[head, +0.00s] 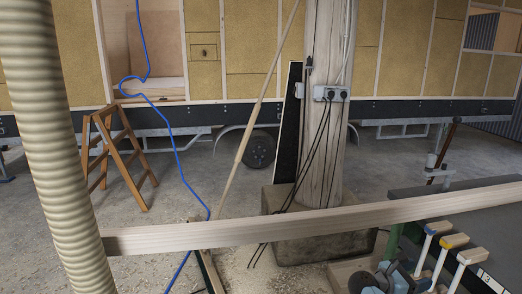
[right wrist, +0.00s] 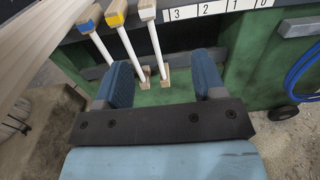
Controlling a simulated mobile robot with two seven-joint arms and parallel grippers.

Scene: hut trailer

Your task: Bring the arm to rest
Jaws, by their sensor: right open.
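My right gripper (head: 390,279) is at the bottom edge of the head view, right of centre, partly cut off. In the right wrist view its two blue fingers (right wrist: 163,80) are apart with nothing between them, in front of the green side of a bench (right wrist: 188,112). White rods with coloured ends (right wrist: 122,30) hang on the bench just beyond the fingers, and I see no clear contact. My left gripper is not in view.
A long pale wooden beam (head: 240,229) crosses the head view in front of the timber post (head: 322,120). A ribbed hose (head: 50,140) hangs at the left. The rods also show in the head view (head: 440,258). A wooden stepladder (head: 120,160) stands on open floor.

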